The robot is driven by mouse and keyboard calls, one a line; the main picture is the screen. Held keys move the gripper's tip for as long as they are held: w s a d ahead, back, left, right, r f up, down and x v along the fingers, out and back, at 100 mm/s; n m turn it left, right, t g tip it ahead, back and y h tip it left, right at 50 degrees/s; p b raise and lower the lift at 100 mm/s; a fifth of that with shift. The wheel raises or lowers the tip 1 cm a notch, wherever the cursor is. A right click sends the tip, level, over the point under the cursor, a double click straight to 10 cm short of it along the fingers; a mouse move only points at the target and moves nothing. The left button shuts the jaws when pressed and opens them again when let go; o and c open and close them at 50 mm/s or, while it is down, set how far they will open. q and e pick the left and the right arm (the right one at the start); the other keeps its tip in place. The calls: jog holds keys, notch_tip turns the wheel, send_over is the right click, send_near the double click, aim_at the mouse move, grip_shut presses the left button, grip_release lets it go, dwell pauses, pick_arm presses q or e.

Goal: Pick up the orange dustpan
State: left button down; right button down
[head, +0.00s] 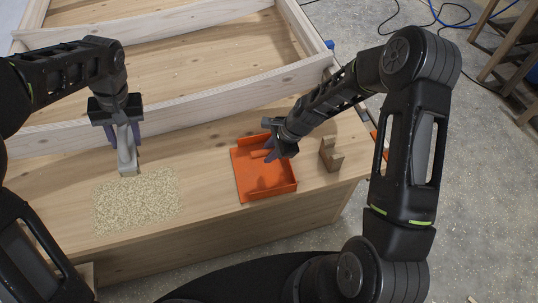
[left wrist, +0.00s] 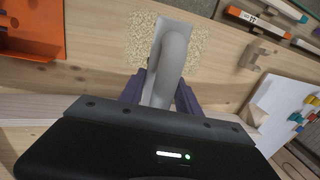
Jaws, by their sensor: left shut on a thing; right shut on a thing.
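The orange dustpan (head: 265,183) lies at the middle of the wooden bench top, and part of it shows at the left of the left wrist view (left wrist: 45,44). My right gripper (head: 271,154) is shut on the dustpan at its back part, its fingers partly hiding the grip. I cannot tell whether the dustpan is lifted off the wood. My left gripper (head: 124,135) is shut on a tool with a light grey handle (left wrist: 171,62), held at the back edge of a patch of pale shavings (head: 137,200).
The wooden bench (head: 215,212) has a small wooden block (head: 331,155) right of the dustpan. Pale wooden frame beams (head: 180,90) stand behind it. Markers (left wrist: 255,21) and a white sheet (left wrist: 280,108) show in the left wrist view. Bare wood separates shavings and dustpan.

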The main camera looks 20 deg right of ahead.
notch_tip(320, 180, up, 10)
jog(key=shift+w+r, duration=0.1)
jog(key=shift+r, duration=0.05)
dwell(0.8)
jog(key=shift+f, duration=4.65)
jog(key=shift+f, duration=0.1)
jog(key=shift+f, duration=0.3)
jog(key=shift+f, duration=0.2)
jog(key=c, duration=1.2)
grip_release()
